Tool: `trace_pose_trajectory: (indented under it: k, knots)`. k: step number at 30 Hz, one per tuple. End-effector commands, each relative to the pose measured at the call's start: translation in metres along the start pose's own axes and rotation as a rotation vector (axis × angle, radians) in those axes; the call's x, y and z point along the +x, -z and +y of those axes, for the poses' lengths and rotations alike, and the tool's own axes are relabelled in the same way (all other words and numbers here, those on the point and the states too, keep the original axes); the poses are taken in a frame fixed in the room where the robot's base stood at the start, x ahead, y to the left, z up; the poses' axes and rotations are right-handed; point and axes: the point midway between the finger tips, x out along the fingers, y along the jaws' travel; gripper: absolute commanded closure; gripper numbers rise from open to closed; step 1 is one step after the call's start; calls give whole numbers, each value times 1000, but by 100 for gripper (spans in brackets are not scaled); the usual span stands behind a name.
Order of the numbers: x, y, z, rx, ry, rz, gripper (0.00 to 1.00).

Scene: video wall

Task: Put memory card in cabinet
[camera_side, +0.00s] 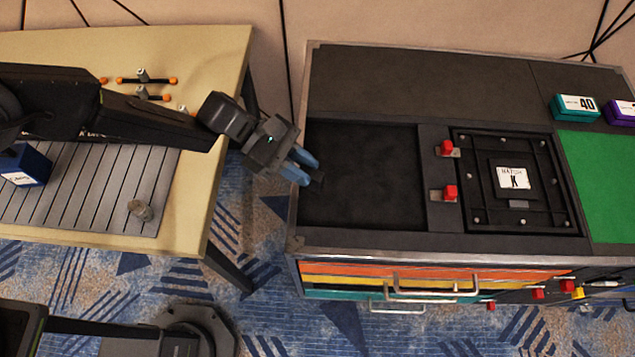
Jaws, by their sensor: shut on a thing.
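My gripper (306,168) has blue fingers and is over the left rim of the dark cabinet (420,65). It is shut on a small dark thing (318,178), apparently the memory card, which is mostly hidden by the fingers and hard to tell from the black behind it. The cabinet's top has an open black recess (370,175) at the left, with nothing visible lying in it. To its right is a hatch plate (540,205) with a white label reading "K". Two red latches (447,148) sit between the recess and the plate.
A tan table (225,60) with a grey slatted mat (90,200) stands at the left, bearing a blue box (24,165) and a small grey knob (140,210). Teal (575,107) and purple boxes stand at the cabinet's right. Coloured drawers with handles (435,285) face the front.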

Motion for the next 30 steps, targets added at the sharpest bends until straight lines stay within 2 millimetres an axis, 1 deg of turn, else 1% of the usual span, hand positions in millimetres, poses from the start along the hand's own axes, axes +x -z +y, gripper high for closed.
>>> trace_pose_trajectory:
  k: [1, 3, 6, 8, 11, 15, 18, 28, 29, 30]
  knots:
    - [11, 1, -1, 1, 2, 0, 100]
    - [21, 2, 0, 0, 2, 1, 100]
    - [28, 2, 0, 0, -1, -1, 100]
    - [30, 3, 0, -1, -1, 0, 100]
    - [34, 10, 0, -3, 0, 1, 100]
    - [43, 29, 0, -3, 0, 2, 100]
    - [48, 37, 0, -2, -1, 1, 100]
    - [49, 40, 0, -1, -1, 2, 100]
    - [49, 40, 0, -1, -1, 2, 76]
    - [48, 40, 0, 0, -1, 2, 72]
